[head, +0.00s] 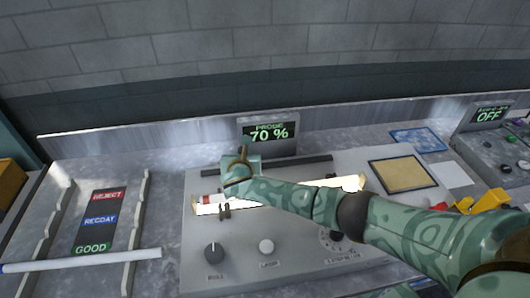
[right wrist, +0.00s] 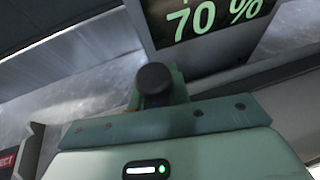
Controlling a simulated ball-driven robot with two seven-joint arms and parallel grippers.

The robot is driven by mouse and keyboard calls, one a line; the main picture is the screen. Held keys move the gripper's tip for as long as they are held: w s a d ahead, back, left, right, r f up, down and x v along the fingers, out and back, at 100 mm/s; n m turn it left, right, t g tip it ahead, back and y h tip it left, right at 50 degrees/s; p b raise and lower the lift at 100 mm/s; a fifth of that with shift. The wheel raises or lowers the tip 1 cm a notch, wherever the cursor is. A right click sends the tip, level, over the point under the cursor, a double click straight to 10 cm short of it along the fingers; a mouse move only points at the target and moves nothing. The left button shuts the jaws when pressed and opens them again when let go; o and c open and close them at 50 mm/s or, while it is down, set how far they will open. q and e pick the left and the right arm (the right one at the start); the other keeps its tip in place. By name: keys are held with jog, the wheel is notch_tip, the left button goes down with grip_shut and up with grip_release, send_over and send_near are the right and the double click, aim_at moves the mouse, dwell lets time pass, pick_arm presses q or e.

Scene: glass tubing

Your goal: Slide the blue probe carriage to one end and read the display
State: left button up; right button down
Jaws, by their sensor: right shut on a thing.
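The display (head: 268,134) stands at the back of the panel and reads PROBE 70 % in green. Its lower part also shows in the right wrist view (right wrist: 205,20). A dark rail (head: 305,165) runs across the panel below it. My right gripper (head: 242,158) is at the left part of this rail, just below and left of the display. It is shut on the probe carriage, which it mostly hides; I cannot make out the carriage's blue. A dark round knob shows ahead of the gripper body in the right wrist view. My left gripper is not in view.
A lit tube (head: 211,208) lies across the panel in front of the rail, partly behind my right arm. Knobs (head: 213,252) sit along the panel's front. A sorting rack (head: 142,215) with a pale rod (head: 80,261) across it is at left. A tan pad (head: 403,174) lies right.

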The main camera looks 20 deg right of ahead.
jog(key=a, duration=0.1)
jog(key=w+a, duration=0.1)
jog(key=a, duration=0.1)
jog(key=shift+w+a+r, duration=0.15)
jog(key=shift+r, duration=0.25)
jog(key=c, duration=1.3)
grip_release()
jog(key=shift+o, duration=0.2)
jog(key=shift+f, duration=0.1)
